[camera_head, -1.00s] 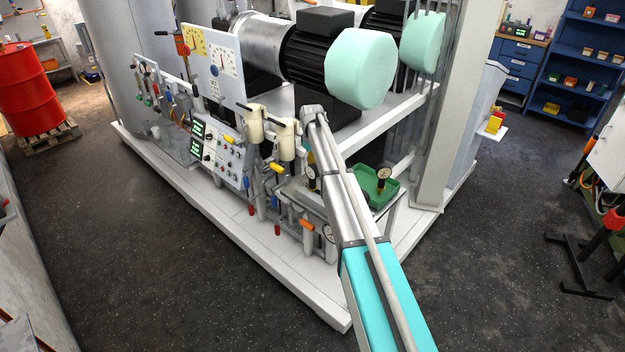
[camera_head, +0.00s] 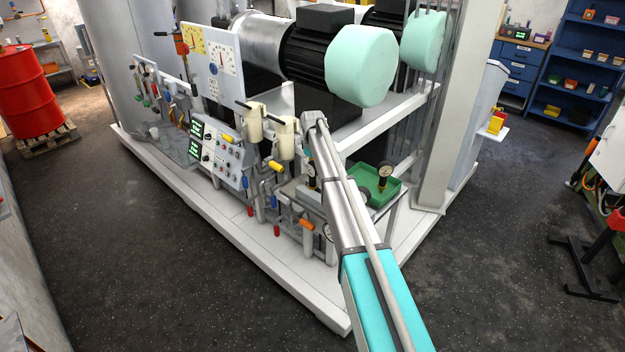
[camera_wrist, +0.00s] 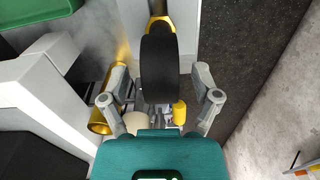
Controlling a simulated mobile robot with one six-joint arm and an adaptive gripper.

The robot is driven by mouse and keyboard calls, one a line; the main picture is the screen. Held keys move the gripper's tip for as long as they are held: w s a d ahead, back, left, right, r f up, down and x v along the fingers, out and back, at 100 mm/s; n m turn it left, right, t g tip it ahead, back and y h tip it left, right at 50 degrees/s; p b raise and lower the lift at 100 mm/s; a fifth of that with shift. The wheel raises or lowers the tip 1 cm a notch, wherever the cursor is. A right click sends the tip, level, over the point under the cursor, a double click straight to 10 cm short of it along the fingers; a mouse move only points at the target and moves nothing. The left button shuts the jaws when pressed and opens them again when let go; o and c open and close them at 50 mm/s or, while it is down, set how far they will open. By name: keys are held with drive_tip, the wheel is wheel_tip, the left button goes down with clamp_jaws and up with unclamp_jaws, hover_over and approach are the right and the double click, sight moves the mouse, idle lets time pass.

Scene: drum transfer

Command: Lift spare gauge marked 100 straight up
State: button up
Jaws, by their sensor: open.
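In the wrist view a black round-cased gauge (camera_wrist: 159,68) stands edge-on between the fingers of my gripper (camera_wrist: 160,92). A brass fitting (camera_wrist: 157,22) shows beyond it. The fingers are apart, one on each side, with visible gaps to the case. The dial faces away from this view, so its marking cannot be read. In the head view a gauge with a pale dial (camera_head: 312,171) shows just left of my arm, which hides most of my gripper. Another gauge (camera_head: 385,171) stands at the green tray (camera_head: 386,197); its marking is too small to read.
The tray's corner also shows at upper left in the wrist view (camera_wrist: 38,10). A brass cylinder (camera_wrist: 102,116) lies close to the left finger. White filter housings (camera_head: 284,140) and a control panel (camera_head: 220,152) stand left of my arm. The big motor (camera_head: 320,55) is above and behind.

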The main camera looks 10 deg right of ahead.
drive_tip(key=shift+f+b, duration=0.35)
drive_tip(key=shift+f, duration=0.25)
clamp_jaws()
idle(0.4)
